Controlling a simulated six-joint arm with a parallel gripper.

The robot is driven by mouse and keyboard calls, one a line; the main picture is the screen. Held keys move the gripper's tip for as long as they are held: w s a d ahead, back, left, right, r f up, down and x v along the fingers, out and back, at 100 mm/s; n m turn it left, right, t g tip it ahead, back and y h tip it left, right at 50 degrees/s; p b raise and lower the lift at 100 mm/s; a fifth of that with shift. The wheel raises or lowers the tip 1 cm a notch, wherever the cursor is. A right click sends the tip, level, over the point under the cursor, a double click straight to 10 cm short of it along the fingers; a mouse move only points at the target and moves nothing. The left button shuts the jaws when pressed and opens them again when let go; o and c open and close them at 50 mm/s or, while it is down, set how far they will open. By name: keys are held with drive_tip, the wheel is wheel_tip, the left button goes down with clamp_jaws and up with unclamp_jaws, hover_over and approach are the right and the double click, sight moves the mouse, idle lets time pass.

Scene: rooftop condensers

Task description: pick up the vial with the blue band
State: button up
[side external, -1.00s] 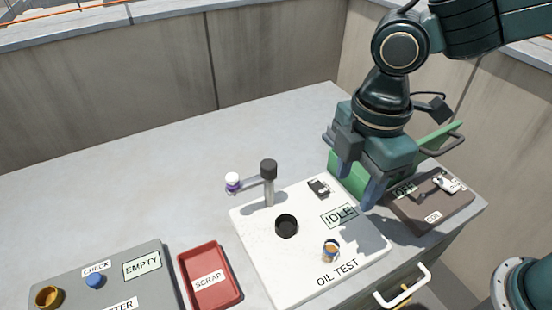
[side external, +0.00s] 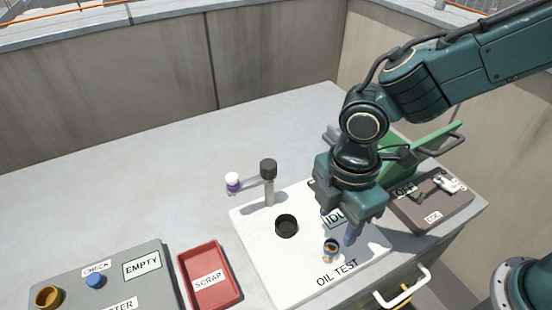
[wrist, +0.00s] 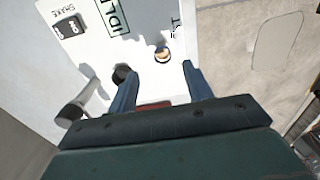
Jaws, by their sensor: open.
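The vial with the blue band (side external: 330,249) is small, with amber-brown contents, and stands on the white OIL TEST board near its front edge. In the wrist view the vial (wrist: 162,54) shows from above, between the lines of the two fingers and a little beyond their tips. My gripper (side external: 338,228) is open and empty, pointing down above the board just behind and beside the vial. In the wrist view my gripper (wrist: 159,68) shows both blue fingers spread apart. The side view does not show clearly how high the fingertips are above the board.
A red SCRAP tray (side external: 210,276) lies left. A green open lid (side external: 420,155) and brown panel (side external: 433,205) are right.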

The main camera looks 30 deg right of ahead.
sight(332, 245)
drive_tip(key=shift+f, duration=1)
drive_tip(key=shift+f, duration=0.1)
drive_tip(key=shift+s+a+f, duration=0.1)
drive_tip(key=shift+f, duration=1.15)
drive_tip(key=shift+s+a+f, duration=0.1)
drive_tip(key=shift+f, duration=1.1)
drive_tip(key=c, duration=1)
